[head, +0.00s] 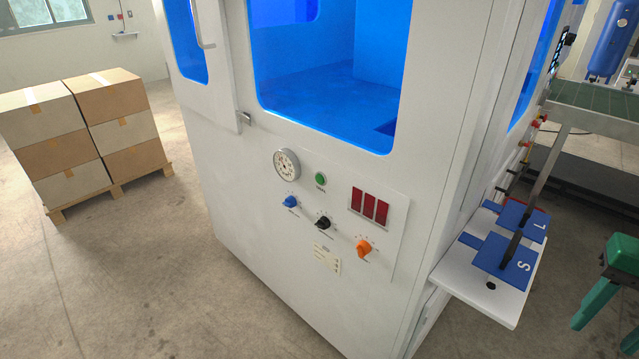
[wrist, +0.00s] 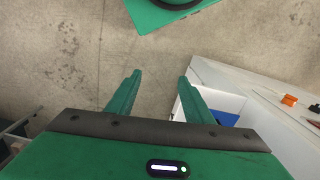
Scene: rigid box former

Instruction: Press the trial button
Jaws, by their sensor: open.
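A round green button (head: 320,179) with a small unreadable label below it is on the white front panel of the machine (head: 250,230). It sits right of a round dial and above the knobs. My gripper (head: 612,322) is at the right edge of the head view, partly cut off, well apart from the button and right of the side shelf. In the wrist view my gripper (wrist: 159,77) has its two green fingers apart with only floor between them. The green button does not show in the wrist view.
Blue, black and orange knobs (head: 363,248) and red displays (head: 369,206) surround the button. A white shelf (head: 510,308) with blue plates marked S and L juts from the machine's right side, between my gripper and the panel. Boxes (head: 75,140) stand on a pallet at left.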

